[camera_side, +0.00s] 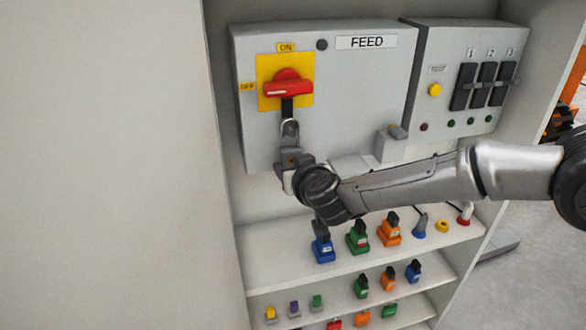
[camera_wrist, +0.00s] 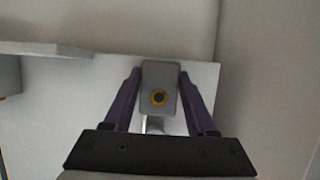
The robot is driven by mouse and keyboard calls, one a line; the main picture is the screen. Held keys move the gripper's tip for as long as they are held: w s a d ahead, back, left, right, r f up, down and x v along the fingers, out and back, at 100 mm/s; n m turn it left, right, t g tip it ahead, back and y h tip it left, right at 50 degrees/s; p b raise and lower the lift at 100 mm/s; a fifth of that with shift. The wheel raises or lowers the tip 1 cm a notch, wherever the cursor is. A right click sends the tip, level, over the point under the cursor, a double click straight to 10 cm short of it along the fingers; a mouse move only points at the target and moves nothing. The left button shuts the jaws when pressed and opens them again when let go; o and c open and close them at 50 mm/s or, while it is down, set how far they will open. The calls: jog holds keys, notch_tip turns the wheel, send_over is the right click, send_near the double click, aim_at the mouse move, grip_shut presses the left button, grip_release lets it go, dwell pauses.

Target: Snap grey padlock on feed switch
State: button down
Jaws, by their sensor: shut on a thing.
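The feed switch (camera_side: 288,89) has a red handle lying level on a yellow plate, with OFF marked at its left and ON above. A black tab (camera_side: 288,108) hangs below the handle. My gripper (camera_side: 293,164) is just below the tab, shut on the grey padlock (camera_wrist: 159,76). In the wrist view, the padlock's body sits between the two purple fingers (camera_wrist: 159,82), its brass-ringed keyway facing the camera. In the side view, its shackle (camera_side: 290,128) points up and overlaps the tab's lower end. I cannot tell whether the shackle passes through the tab or is closed.
The grey FEED box (camera_side: 370,80) stands behind. A second box (camera_side: 466,75) with three black switches is at the right. Shelves below (camera_side: 270,255) hold several coloured padlocks, including a blue one (camera_side: 322,250) below my gripper. A grey piece (camera_side: 397,131) sits at the box's lower right.

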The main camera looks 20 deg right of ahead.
jog(key=shift+c, duration=0.6)
grip_release()
jog(key=v, duration=1.3)
jog(key=shift+s+r, duration=0.2)
jog(key=shift+s, duration=0.1)
